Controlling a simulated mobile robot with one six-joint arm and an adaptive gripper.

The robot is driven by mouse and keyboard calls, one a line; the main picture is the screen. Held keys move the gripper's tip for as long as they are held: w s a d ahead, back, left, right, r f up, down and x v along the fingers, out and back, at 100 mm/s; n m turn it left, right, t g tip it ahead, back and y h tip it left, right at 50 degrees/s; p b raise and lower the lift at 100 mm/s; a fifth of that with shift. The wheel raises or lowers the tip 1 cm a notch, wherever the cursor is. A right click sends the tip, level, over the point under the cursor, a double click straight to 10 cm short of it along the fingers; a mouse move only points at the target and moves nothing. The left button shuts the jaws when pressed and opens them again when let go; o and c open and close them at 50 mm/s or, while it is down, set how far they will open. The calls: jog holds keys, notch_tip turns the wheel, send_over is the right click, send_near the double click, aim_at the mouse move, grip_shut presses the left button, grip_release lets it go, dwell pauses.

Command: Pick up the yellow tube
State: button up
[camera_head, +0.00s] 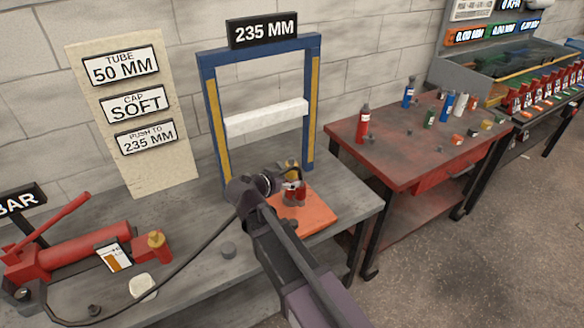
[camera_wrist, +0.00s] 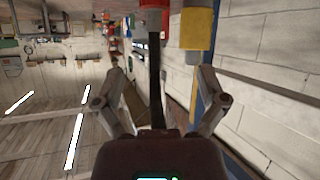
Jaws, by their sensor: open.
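A yellow cylinder (camera_wrist: 198,30), which looks like the yellow tube, hangs into the top right of the wrist view, where the room appears upside down. It is beyond the right finger, and its full length is cut off. A red thing (camera_wrist: 153,18) is to its left. My gripper (camera_wrist: 160,74) has its fingers spread, with nothing held between them. In the head view my gripper (camera_head: 292,183) is over the orange plate (camera_head: 312,217) at the blue frame. Red pieces (camera_head: 294,196) show at the fingers, partly covered; the yellow tube is not clear there.
The blue frame (camera_head: 212,125) with a white crossbar (camera_head: 266,118) stands just behind. A red pump (camera_head: 85,252) and hose lie at left on the grey bench (camera_head: 205,268). A red table (camera_head: 398,165) at right bears several bottles.

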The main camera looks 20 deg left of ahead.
jog(key=t, duration=0.1)
send_near(294, 165)
jog(key=shift+s+a+f+y, duration=0.1)
jog(key=shift+s+a+y, duration=0.05)
jog(key=shift+s, duration=0.3)
jog(key=shift+s+a+f+y, duration=0.15)
jog(key=shift+s, duration=0.35)
jog(key=b+x, duration=0.3)
jog(key=x, duration=0.4)
jog(key=shift+w+f, duration=0.15)
jog(key=shift+w, duration=0.1)
jog(key=shift+w+d+f, duration=0.1)
jog(key=shift+w+f, duration=0.05)
jog(key=shift+w, duration=0.35)
jog(key=shift+b+x, duration=1)
jog(key=shift+x, duration=1.65)
jog(key=shift+w, duration=0.1)
jog(key=shift+r, duration=0.2)
grip_shut()
